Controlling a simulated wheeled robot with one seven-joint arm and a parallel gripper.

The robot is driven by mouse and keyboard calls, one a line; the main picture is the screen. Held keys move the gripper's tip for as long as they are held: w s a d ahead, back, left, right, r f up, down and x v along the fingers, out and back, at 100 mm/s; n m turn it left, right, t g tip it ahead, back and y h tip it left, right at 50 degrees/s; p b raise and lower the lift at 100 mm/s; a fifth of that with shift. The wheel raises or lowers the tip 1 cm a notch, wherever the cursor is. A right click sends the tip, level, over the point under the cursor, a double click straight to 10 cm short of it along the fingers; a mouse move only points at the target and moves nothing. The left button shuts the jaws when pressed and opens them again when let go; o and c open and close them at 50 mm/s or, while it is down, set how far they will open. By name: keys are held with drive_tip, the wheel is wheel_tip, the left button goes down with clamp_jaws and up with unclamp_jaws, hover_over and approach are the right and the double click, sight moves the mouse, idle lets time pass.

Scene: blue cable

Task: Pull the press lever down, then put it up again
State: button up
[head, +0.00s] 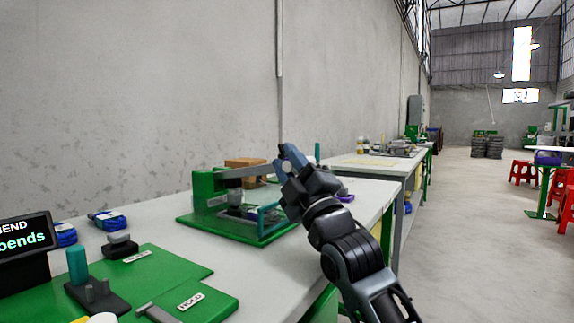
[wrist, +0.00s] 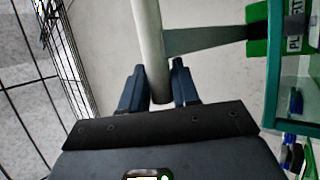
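The green press (head: 208,188) stands on its green base on the white workbench, at the centre of the head view. Its grey lever arm (head: 250,171) reaches right from the press top, roughly level or slightly raised, to my gripper (head: 290,160). In the wrist view, the flat lever arm (wrist: 210,40) joins a pale round handle (wrist: 150,45). My gripper's dark blue fingers (wrist: 160,85) stand close on both sides of this handle and look shut on it. A thin gap seems to show near the right fingertip. The handle is mostly hidden in the head view.
A clear-walled frame (head: 268,218) stands on the press base, below my gripper. A cardboard box (head: 246,163) lies behind the press. Blue cable coils (head: 108,220), a green mat (head: 165,270) and a display (head: 25,240) are at left. Open floor lies right.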

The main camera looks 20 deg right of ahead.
drive_tip(key=shift+o, duration=0.8)
drive_tip(key=shift+s+d+r+h, duration=0.15)
drive_tip(key=shift+d+r+h, duration=0.1)
drive_tip(key=shift+d, duration=0.2)
drive_tip(key=shift+s+d+r+h, duration=0.1)
drive_tip(key=shift+d+r+h, duration=0.15)
drive_tip(key=shift+d, duration=0.2)
drive_tip(key=shift+o, duration=1)
drive_tip(key=shift+f, duration=0.1)
drive_tip(key=shift+w+f, duration=0.25)
drive_tip(key=shift+f, duration=0.05)
drive_tip(key=s+f+y, duration=0.1)
drive_tip(key=s+f, duration=0.3)
drive_tip(key=s, duration=0.2)
drive_tip(key=shift+s+a, duration=0.2)
drive_tip(key=shift+s, duration=0.15)
drive_tip(key=shift+c, duration=0.5)
